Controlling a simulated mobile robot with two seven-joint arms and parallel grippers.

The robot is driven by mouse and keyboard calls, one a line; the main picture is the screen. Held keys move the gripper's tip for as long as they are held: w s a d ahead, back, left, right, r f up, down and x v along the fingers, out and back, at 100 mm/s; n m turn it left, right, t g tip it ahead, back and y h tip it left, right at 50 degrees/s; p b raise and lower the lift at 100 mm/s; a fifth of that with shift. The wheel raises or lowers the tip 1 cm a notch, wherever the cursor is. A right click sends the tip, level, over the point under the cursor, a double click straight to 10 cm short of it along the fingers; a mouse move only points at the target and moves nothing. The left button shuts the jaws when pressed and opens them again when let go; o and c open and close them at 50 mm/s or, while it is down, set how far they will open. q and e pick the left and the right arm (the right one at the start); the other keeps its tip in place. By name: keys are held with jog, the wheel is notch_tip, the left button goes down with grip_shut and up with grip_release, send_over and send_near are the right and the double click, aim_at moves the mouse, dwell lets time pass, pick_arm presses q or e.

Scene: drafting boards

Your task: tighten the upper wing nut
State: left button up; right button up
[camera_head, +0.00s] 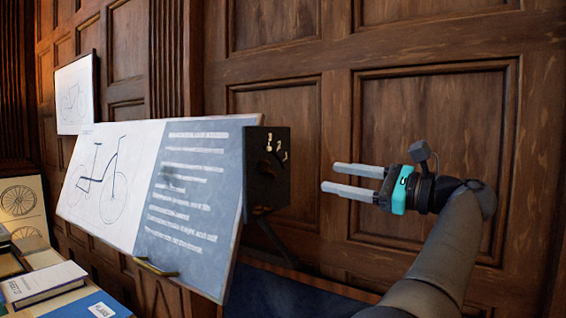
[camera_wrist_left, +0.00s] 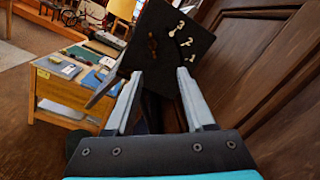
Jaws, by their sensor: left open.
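A black plate (camera_head: 255,190) with pale numerals 1, 2 and 3 is fixed at the right edge of the drafting board (camera_head: 130,215). It also shows in the left wrist view (camera_wrist_left: 172,62), ahead of the fingers. A small dark brownish part (camera_wrist_left: 153,44) on the plate may be the upper wing nut; it is too dark to be sure. My right gripper is not seen.
A second board with a drawing (camera_head: 76,95) hangs or stands behind at the left. Books (camera_head: 45,284) and a blue folder (camera_head: 95,308) lie at the lower left. A wood-panelled wall (camera_head: 430,130) runs close behind. A wooden table with items (camera_wrist_left: 70,92) stands beyond the plate.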

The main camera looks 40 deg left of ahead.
aim_at(272, 170)
pick_arm(q)
jog(key=shift+n+h, duration=0.4)
jog(key=shift+n, duration=0.2)
jog(key=a, duration=0.5)
jog(key=s+a+p, duration=0.1)
jog(key=a, duration=0.3)
jog(key=s+a, duration=0.1)
jog(key=a, duration=0.4)
jog(key=shift+s+a+r, duration=0.25)
jog(key=shift+a+r, duration=0.05)
jog(key=shift+a, duration=0.05)
jog(key=shift+c, duration=0.3)
grip_shut()
